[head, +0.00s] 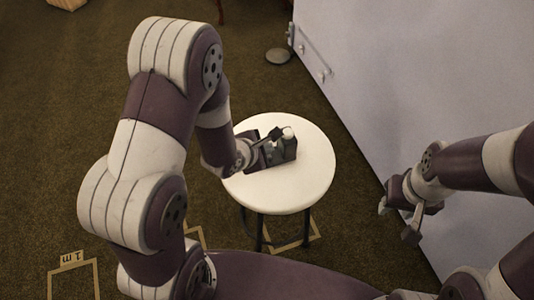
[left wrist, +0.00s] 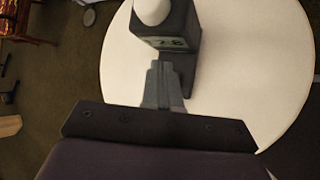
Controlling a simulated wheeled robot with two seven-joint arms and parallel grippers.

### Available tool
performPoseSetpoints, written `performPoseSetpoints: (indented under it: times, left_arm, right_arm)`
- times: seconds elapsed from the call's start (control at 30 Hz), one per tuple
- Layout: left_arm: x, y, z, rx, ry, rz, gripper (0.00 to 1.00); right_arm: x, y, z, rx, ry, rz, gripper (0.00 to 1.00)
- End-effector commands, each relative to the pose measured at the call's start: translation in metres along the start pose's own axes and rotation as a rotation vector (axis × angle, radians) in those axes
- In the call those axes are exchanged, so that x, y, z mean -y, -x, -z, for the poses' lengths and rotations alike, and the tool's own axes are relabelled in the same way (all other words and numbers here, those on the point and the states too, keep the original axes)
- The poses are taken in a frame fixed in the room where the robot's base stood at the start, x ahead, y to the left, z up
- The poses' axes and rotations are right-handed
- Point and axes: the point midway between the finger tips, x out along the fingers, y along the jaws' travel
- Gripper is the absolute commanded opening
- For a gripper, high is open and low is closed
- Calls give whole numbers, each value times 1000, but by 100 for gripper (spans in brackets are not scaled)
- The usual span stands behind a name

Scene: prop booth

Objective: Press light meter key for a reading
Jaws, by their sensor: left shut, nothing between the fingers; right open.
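The light meter (left wrist: 190,27) is a dark box with a white dome and a pale display showing large dark digits. In the head view the light meter (head: 289,148) stands on the round white table (head: 300,185). My left gripper (left wrist: 163,68) is shut and empty, its fingertips right in front of the meter's display side; I cannot tell whether they touch it. The left gripper (head: 272,149) also shows in the head view, beside the meter. The key cannot be made out. My right gripper (head: 398,221) is open and empty, right of the table.
A large pale panel (head: 410,80) stands to the right of the table. A round grey disc (head: 278,56) lies on the carpet behind. Tape marks (head: 72,266) are on the floor at front left. The tabletop around the meter is clear.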

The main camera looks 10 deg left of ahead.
Motion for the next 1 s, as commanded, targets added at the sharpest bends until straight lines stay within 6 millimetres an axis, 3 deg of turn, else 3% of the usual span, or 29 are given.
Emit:
performPoseSetpoints:
  times: [1.0]
  left_arm:
    - [5, -7, 5, 0, 0, 0, 0]
  right_arm:
    - [0, -2, 0, 0, 0, 0, 43]
